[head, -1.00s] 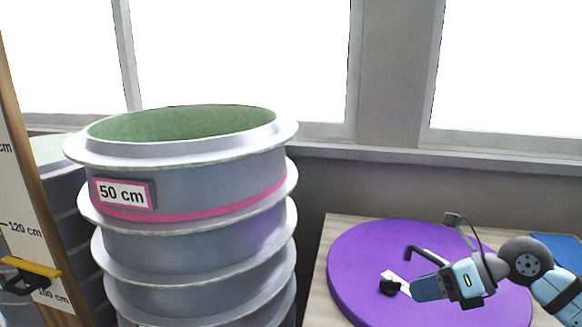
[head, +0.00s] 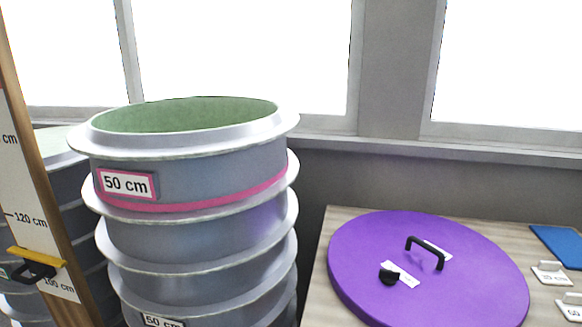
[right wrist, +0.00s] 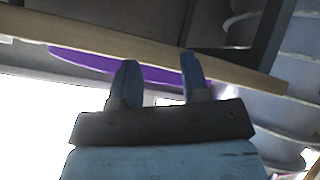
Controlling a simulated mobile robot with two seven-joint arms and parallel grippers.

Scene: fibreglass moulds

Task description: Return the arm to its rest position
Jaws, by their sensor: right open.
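My right gripper (right wrist: 158,82) shows in the right wrist view with its two blue fingers apart and nothing between them. Beyond the fingers are the edge of a wooden table (right wrist: 235,75) and a strip of the purple lid (right wrist: 95,64). In the head view neither gripper nor arm shows. There the round purple lid (head: 400,305) lies flat on the wooden table (head: 322,290), with a black handle and a black knob on top.
A tall stack of grey ringed moulds (head: 195,235), labelled 50 cm, stands left of the table. A measuring board (head: 35,190) with a yellow slider (head: 37,262) is at far left. A blue sheet (head: 560,245) and small labelled tags (head: 551,275) lie on the table's right side.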

